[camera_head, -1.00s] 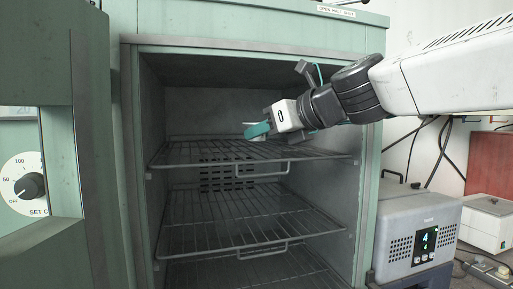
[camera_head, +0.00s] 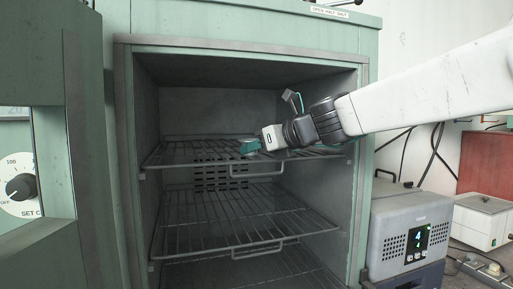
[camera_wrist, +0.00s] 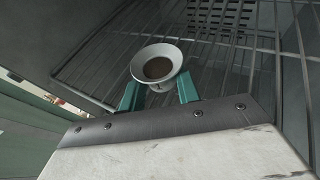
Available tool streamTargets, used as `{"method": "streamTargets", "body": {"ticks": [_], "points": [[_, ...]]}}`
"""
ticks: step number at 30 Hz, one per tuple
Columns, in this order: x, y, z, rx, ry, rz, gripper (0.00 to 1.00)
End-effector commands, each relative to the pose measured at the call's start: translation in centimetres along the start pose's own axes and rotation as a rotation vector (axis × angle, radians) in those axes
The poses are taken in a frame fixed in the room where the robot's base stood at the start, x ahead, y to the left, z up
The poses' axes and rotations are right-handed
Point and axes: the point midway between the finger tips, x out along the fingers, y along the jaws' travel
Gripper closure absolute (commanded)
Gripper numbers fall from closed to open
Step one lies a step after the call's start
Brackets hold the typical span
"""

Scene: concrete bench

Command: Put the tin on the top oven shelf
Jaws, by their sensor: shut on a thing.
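The tin (camera_wrist: 157,66) is a small pale round dish with flared sides and brown contents, seen from above in the wrist view. My gripper (camera_wrist: 158,90) is shut on its near side, with one teal finger on each side. The tin looks about level. In the head view my gripper (camera_head: 251,146) is inside the oven, close over the top shelf (camera_head: 190,156), and the tin is mostly hidden by the fingers. I cannot tell whether the tin touches the shelf wires.
A lower wire shelf (camera_head: 200,225) sits below. The oven door (camera_head: 85,150) stands open at the left. My arm passes in front of the oven's right side. A grey unit with a display (camera_head: 411,235) stands outside at the right. The top shelf's left part is empty.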

Motion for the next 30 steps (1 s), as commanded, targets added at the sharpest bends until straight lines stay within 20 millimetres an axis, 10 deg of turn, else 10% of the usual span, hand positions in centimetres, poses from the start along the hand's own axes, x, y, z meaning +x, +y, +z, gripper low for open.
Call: {"method": "streamTargets", "body": {"ticks": [4,5,7,17,30], "points": [[0.1,0.0,-0.3,0.001,0.000,0.000,0.90],[0.1,0.0,-0.3,0.000,0.000,0.000,0.59],[0.1,0.0,-0.2,0.000,0.000,0.000,0.46],[0.0,0.0,0.1,-0.001,-0.001,0.000,0.46],[-8.4,-0.1,0.1,-0.001,-0.003,-0.004,0.46]]}}
